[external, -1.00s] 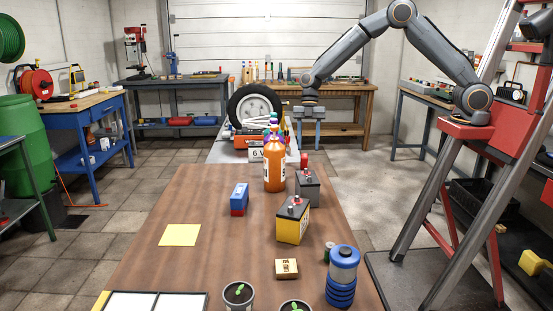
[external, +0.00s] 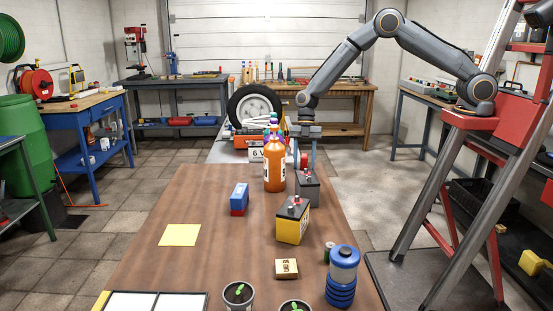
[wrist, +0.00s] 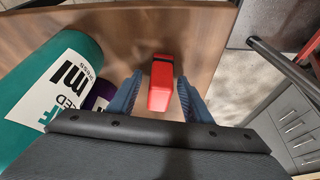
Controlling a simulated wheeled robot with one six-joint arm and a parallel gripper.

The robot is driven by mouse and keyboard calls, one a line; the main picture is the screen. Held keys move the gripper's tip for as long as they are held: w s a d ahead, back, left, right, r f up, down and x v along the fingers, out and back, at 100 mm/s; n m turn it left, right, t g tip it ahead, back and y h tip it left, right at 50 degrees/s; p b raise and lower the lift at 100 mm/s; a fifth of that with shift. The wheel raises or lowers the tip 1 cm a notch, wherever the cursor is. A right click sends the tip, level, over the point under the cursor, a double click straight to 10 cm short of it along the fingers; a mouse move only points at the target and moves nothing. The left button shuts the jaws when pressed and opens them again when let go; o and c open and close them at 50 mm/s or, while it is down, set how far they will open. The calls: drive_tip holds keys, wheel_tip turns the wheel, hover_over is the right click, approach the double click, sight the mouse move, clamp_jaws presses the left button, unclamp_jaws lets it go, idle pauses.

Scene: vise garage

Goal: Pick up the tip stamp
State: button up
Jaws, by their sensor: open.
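A small red block with a dark band, which looks like the tip stamp (wrist: 161,84), stands on the brown table in the wrist view. No lettering on it is legible. It also shows in the external view as a red spot (external: 304,160) behind the dark grey battery. My gripper (wrist: 159,78) is open, with one blue finger on each side of the red block. Whether the fingers touch it I cannot tell. In the external view my gripper (external: 305,163) points down at the table's far right part.
In the external view an orange bottle (external: 274,172) stands to the left and a dark grey battery (external: 307,188) in front. A yellow battery (external: 292,222) is nearer. The table's left side is mostly clear.

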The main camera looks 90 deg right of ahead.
drive_tip(key=c, duration=1.1)
drive_tip(key=shift+c, duration=0.2)
